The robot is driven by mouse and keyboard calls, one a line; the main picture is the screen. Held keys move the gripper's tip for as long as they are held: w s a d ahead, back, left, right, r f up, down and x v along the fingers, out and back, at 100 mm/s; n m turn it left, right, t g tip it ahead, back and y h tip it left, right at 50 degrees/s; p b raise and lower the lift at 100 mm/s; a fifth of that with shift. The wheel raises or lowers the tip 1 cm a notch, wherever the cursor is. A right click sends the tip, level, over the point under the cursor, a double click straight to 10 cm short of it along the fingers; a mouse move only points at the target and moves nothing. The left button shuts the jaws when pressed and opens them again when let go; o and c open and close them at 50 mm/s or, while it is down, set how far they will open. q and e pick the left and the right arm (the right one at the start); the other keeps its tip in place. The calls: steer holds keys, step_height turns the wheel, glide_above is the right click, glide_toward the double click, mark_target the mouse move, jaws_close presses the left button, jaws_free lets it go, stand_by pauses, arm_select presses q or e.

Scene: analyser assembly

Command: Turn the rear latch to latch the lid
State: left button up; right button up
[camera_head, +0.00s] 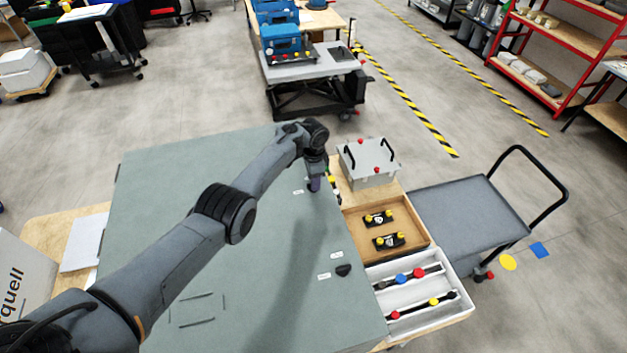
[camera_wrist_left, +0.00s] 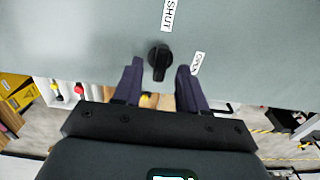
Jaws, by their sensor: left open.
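The large grey-green lid (camera_head: 215,215) lies flat across the work table. The rear latch, a small black knob (camera_wrist_left: 159,60), is on the lid near its edge. Beside it are a SHUT label (camera_wrist_left: 167,12) and an OPEN label (camera_wrist_left: 197,63). My left gripper (camera_head: 315,184) is over the lid's far right part and hides most of this latch in the head view. In the left wrist view my left gripper (camera_wrist_left: 159,67) is open, with one finger on each side of the knob and visible gaps. The front latch (camera_head: 343,270) is another black knob nearer the viewer. My right gripper is not in view.
Right of the lid stand a grey box with black handles (camera_head: 370,163), a wooden tray (camera_head: 418,228) with two black parts, and a white tray (camera_head: 420,318) with rods and coloured knobs. A grey cart (camera_head: 465,215) stands beyond.

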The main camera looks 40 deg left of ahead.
arm_select(q)
step_height(320, 180, up, 9)
steer(key=p, duration=0.1)
steer(key=shift+r, duration=0.2)
stand_by(0.5)
